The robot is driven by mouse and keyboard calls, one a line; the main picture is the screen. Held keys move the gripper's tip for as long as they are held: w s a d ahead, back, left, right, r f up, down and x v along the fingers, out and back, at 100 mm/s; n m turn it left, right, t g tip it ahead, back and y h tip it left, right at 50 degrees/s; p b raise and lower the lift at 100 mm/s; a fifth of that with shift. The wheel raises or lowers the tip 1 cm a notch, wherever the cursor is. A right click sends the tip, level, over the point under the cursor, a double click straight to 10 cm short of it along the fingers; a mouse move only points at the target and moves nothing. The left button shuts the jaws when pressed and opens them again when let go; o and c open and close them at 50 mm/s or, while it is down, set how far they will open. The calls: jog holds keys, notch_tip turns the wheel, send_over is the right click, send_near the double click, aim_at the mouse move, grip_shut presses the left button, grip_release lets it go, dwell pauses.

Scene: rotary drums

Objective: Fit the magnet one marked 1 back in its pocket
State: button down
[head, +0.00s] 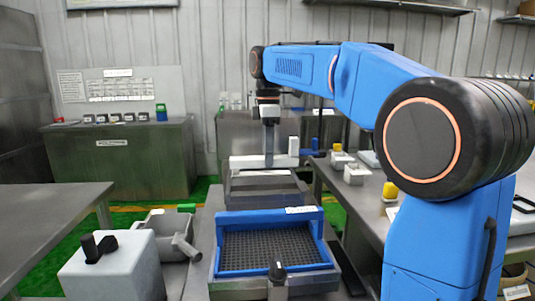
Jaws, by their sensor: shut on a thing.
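My gripper (269,109) points down at the far end of the middle row of trays. It is shut on a grey upright piece (269,143) that looks like the handle of the magnet. A pale horizontal bar (245,162) shows at the foot of this piece, over the far grey tray (262,174). Whether the bar touches the tray, I cannot tell. No mark 1 can be read, and the jaws are too small to see clearly. I cannot make out the pocket.
A blue-framed tray (317,225) with a dark grid stands in front. A pale box (131,272) with a black knob is at lower left. Yellow-topped pieces (390,191) stand on the right bench (362,208). The left table (45,215) is bare.

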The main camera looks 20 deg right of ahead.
jog(key=shift+f, duration=2.8)
jog(key=shift+f, duration=0.95)
jog(key=c, duration=1.3)
grip_release()
notch_tip(320, 180, up, 18)
jog(key=shift+f, duration=0.25)
jog(key=shift+s, duration=0.2)
